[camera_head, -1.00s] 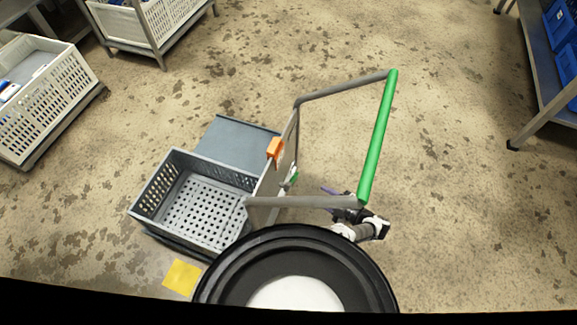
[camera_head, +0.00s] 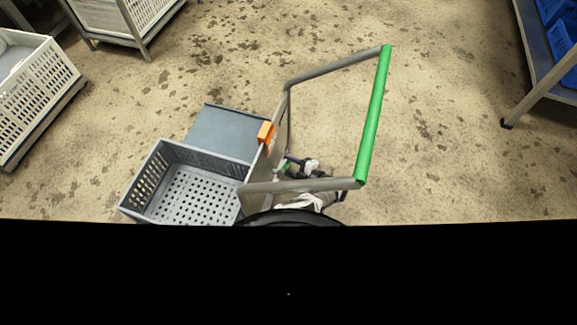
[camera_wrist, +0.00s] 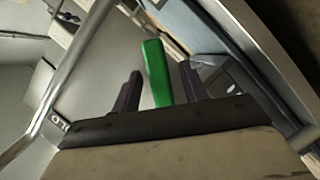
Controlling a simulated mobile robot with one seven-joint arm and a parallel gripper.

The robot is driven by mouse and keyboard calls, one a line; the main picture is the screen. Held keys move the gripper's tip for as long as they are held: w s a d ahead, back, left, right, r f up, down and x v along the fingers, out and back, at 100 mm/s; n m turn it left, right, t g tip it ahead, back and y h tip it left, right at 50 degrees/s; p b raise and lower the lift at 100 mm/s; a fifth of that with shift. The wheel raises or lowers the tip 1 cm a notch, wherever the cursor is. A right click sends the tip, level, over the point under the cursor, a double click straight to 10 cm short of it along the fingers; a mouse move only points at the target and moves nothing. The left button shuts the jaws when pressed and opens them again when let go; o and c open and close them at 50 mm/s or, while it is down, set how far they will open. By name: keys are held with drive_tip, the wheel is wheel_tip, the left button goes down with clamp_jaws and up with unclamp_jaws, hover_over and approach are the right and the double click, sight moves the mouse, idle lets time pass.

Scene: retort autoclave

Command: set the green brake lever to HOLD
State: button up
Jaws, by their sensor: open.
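The green brake lever (camera_wrist: 157,72) stands up between the two dark fingers of my gripper (camera_wrist: 160,88) in the wrist view. The fingers are open, one on each side of it, with a gap on both sides; I cannot tell how deep it sits between them. In the head view the lever is a small green spot (camera_head: 286,167) on the cart's upright panel, and my gripper (camera_head: 291,161) is right at it, below the cart's handle frame. A partly hidden label (camera_wrist: 63,119) with dark letters shows at the left in the wrist view.
The cart has a grey handle frame with a green grip bar (camera_head: 374,115), an orange part (camera_head: 265,133) on its panel and a grey crate (camera_head: 160,160) on its deck. White crates stand at the left, a table (camera_head: 545,60) at the right. Floor between is clear.

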drive_tip(key=shift+w+a, duration=0.15)
drive_tip(key=shift+a, duration=0.05)
clamp_jaws()
